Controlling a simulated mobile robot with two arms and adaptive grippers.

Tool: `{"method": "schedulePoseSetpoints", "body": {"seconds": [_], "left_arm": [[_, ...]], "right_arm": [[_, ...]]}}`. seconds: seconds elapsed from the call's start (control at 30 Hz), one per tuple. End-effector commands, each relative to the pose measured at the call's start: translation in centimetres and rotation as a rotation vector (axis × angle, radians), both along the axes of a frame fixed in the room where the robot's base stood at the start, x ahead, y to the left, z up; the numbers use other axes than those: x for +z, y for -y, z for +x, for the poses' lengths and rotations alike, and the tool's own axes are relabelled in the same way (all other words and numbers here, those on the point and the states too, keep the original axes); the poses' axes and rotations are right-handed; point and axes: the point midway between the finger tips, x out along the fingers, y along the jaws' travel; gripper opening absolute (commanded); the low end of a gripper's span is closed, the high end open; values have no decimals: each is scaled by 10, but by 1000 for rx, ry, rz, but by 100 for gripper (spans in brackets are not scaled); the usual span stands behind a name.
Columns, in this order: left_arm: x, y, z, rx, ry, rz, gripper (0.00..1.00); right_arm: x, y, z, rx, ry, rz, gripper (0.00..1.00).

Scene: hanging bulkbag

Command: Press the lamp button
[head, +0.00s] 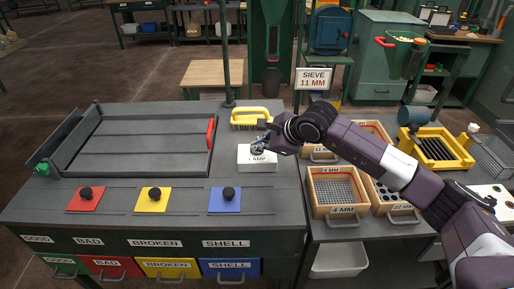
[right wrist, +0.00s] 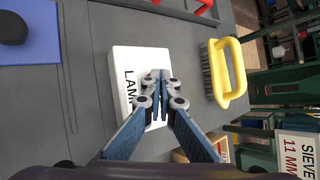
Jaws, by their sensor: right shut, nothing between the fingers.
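The white lamp box (head: 257,165) with "LAMP" on its front stands on the grey bench top, right of the middle. It also shows in the right wrist view (right wrist: 127,62). My right gripper (head: 257,148) is shut and empty, with its fingertips over the top of the lamp box. In the right wrist view the closed fingertips (right wrist: 160,75) overlap the box top. The button itself is hidden behind the fingers, and I cannot tell whether they touch it. My left gripper is not in view.
A yellow-handled brush (head: 251,114) lies just behind the box. A sign reading "SIEVE 11 MM" (head: 313,78) stands behind right. Wooden sieves (head: 335,209) are to the right. Red, yellow and blue plates with black knobs (head: 224,208) are front left. A grey tray (head: 97,175) is at left.

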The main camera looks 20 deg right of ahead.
Motion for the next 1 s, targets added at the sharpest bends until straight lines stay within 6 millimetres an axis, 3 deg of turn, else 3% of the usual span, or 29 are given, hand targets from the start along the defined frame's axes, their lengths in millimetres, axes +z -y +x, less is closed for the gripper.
{"method": "schedulePoseSetpoints", "body": {"seconds": [0.27, 0.8, 1.0], "left_arm": [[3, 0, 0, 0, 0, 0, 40], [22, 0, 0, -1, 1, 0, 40], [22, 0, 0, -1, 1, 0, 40]], "right_arm": [[5, 1, 0, -2, 0, -2, 0], [59, 1, 1, -1, 3, 0, 0], [61, 1, 1, -1, 2, 0, 0]]}}
